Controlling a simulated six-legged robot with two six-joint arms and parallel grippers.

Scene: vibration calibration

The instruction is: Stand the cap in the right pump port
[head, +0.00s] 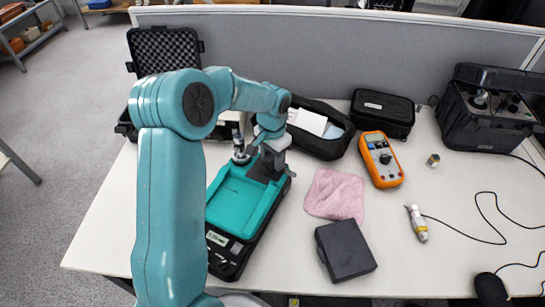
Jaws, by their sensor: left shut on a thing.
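The pump unit (241,243) is a black case with a teal recessed top, on the left part of the table. A silver upright fitting (239,150) stands at its back left. My left gripper (264,168), with dark fingers, is over the back right of the unit. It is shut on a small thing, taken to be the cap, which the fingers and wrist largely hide. I cannot tell whether it touches the port there; the right port itself is hidden. My right gripper is not in view.
An open black foam-lined case (165,50) and an open pouch (318,140) lie behind. To the right are a pink cloth (335,195), a black box (345,250), an orange meter (381,160), a small metal cylinder (433,160) and a cabled probe (417,222). A black instrument case (490,110) stands back right.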

